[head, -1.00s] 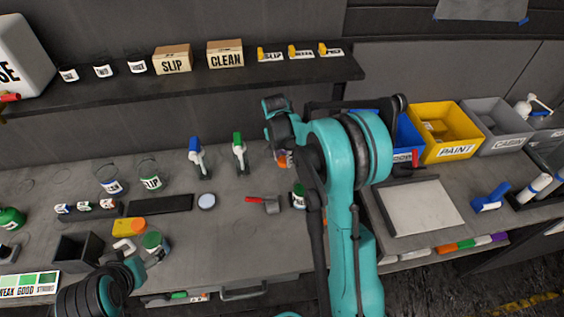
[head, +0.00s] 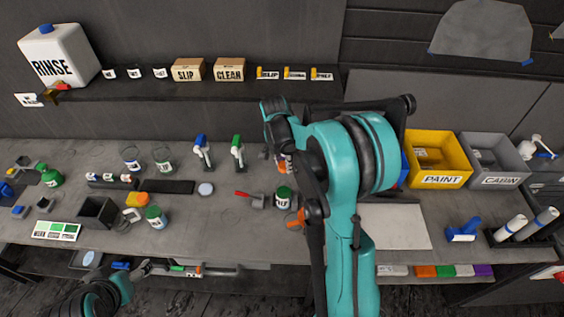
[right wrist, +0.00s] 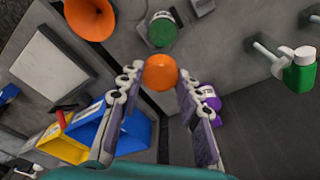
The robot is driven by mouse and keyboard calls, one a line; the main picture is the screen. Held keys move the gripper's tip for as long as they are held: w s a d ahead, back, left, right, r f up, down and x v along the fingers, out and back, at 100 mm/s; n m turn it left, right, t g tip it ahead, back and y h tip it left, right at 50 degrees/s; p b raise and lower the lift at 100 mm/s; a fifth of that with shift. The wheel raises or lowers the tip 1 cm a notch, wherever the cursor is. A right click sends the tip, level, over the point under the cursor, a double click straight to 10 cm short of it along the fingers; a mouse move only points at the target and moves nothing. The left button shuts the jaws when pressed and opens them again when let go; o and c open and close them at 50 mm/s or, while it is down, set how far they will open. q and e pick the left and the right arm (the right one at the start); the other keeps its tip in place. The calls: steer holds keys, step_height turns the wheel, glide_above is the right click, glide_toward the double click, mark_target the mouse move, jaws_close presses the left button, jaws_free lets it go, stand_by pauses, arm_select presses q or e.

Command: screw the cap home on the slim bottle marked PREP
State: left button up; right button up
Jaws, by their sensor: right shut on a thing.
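My right gripper (right wrist: 160,88) is shut on an orange round cap (right wrist: 160,73), which sits between its fingertips in the right wrist view. Any bottle under the cap is hidden, and I cannot read a PREP mark. In the head view, a bit of orange (head: 283,166) shows beside my right arm, which hides most of that gripper. A purple container with a white label (right wrist: 207,92) is partly behind one finger in the right wrist view. My left gripper (head: 145,267) is low at the left, in front of the bench edge; its fingers are too small to judge.
A green-lidded container (right wrist: 162,30) and an orange funnel (right wrist: 90,15) stand close to my right gripper. A red-handled tool (head: 254,198) lies left of them. Yellow (head: 441,180) and grey (head: 494,180) bins stand at the right. Bare bench (head: 225,220) lies front centre.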

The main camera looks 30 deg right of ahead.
mark_target(283, 180)
steer(key=shift+w+f+b, duration=0.2)
steer(key=shift+f+b, duration=0.15)
steer(key=shift+f, duration=0.3)
steer(key=shift+s+f+b, duration=0.15)
steer(key=shift+f+b, duration=0.35)
steer(key=shift+f, duration=0.2)
steer(key=shift+f+b, duration=0.5)
steer(key=shift+f, duration=0.45)
steer(key=shift+f+b, duration=0.55)
steer(key=shift+b, duration=0.1)
steer(key=o, duration=0.8)
